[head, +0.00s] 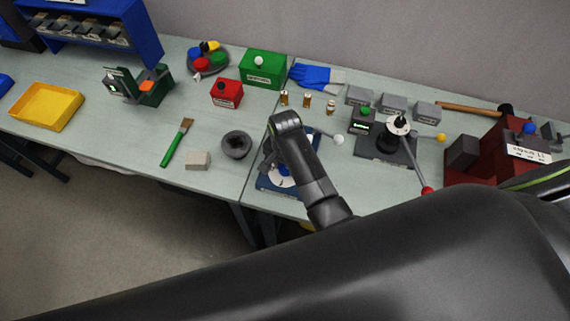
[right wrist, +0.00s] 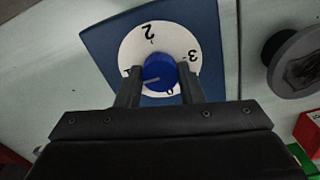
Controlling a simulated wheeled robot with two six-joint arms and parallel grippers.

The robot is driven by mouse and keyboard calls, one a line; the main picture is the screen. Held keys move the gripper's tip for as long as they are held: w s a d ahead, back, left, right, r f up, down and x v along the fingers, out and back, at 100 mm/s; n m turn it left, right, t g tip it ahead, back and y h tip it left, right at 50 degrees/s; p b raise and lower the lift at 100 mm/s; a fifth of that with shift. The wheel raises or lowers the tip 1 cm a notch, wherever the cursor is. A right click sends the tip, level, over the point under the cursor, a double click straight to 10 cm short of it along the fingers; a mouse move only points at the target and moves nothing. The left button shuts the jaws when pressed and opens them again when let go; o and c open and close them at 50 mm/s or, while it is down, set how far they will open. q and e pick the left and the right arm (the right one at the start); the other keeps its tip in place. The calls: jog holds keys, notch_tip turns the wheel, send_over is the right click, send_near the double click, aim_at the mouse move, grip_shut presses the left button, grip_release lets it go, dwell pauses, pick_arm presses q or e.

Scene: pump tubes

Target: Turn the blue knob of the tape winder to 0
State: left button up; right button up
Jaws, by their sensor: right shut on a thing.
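The tape winder (head: 266,184) has a blue base and a white dial (head: 279,177); in the head view my right arm covers much of it. In the right wrist view the blue knob (right wrist: 158,68) sits in the middle of the white dial (right wrist: 133,50), on the blue base (right wrist: 203,20). My right gripper (right wrist: 159,80) is shut on the knob, one finger on each side. The knob's pale line points left, towards the left finger, near the partly hidden 1. The 2 is at the top, the 3 at the right, the 0 at the bottom. My left gripper is not in view.
A dark round bowl-like part (head: 236,145) and a grey block (head: 198,160) stand left of the winder. A black device (head: 386,150) with red- and yellow-tipped levers stands to the right. A white-knobbed lever (head: 337,140) is close to my arm.

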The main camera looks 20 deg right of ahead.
jog(key=shift+n, duration=0.9)
jog(key=shift+n, duration=1.8)
jog(key=shift+n, duration=1.7)
